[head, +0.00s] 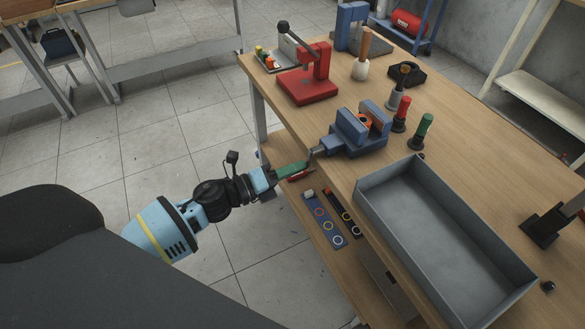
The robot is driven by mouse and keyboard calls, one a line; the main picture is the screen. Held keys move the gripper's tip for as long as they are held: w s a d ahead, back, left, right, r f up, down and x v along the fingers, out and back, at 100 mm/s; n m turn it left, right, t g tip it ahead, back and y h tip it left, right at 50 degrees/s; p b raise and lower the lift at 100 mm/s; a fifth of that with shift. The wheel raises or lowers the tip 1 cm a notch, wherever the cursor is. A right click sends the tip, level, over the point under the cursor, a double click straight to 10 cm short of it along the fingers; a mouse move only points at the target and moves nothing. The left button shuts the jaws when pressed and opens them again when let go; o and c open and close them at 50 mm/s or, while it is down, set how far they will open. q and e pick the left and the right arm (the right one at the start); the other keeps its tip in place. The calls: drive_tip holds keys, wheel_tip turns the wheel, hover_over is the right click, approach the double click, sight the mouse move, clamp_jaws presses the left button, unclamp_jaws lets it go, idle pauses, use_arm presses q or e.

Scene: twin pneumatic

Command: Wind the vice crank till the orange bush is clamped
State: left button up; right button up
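The blue vice (345,138) stands at the near edge of the wooden bench. The orange bush (365,121) sits between its jaws, partly hidden by the jaw blocks; I cannot tell whether both jaws touch it. The screw end (318,151) of the vice points left over the bench edge, and the crank there is small and hard to make out. My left gripper (294,171) reaches in from the left, close to that screw end. Green and red parts show at its tip, and I cannot tell whether its fingers hold the crank. My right gripper is not visible.
A grey tray (440,235) stands right of the vice. A red press (308,80) and several upright tools, including a green-handled one (422,131), stand behind. A lower shelf (318,258) carries a blue strip with rings (323,218). Open floor lies left.

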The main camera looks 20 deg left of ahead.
use_arm(q)
drive_tip(key=o, duration=0.4)
drive_tip(key=b+v, duration=0.1)
drive_tip(key=v, duration=0.7)
drive_tip(key=shift+w, duration=0.1)
idle(0.4)
